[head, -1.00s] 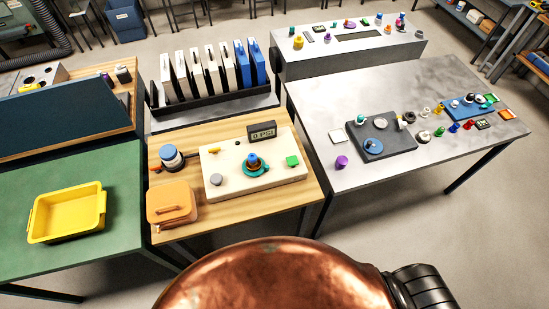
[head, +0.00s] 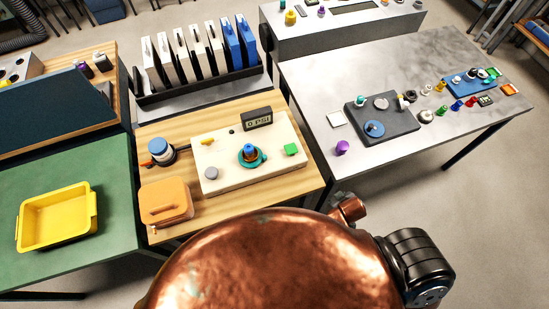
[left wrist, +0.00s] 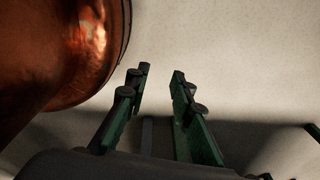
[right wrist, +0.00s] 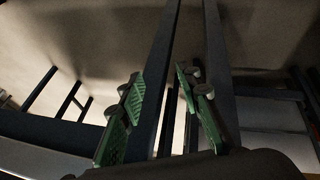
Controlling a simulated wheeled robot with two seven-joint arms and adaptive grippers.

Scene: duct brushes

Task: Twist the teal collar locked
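The teal collar (head: 252,160) sits on a cream board (head: 222,179) on the wooden table, around a fitting with a blue top (head: 249,149) and an orange part. A gauge reading "0 PSI" (head: 257,118) stands behind it. My left gripper (left wrist: 158,95) shows only in the left wrist view; its green-padded fingers are apart and empty, over bare floor. My right gripper (right wrist: 165,100) shows only in the right wrist view; its fingers are apart and empty, with table legs beyond. Neither gripper is near the collar.
The board also carries a green block (head: 291,150) and a grey knob (head: 211,173). An orange case (head: 165,203) and a blue-topped round item (head: 157,149) stand to its left. A rack of panels (head: 200,86) is behind. A grey table (head: 400,170) is at right.

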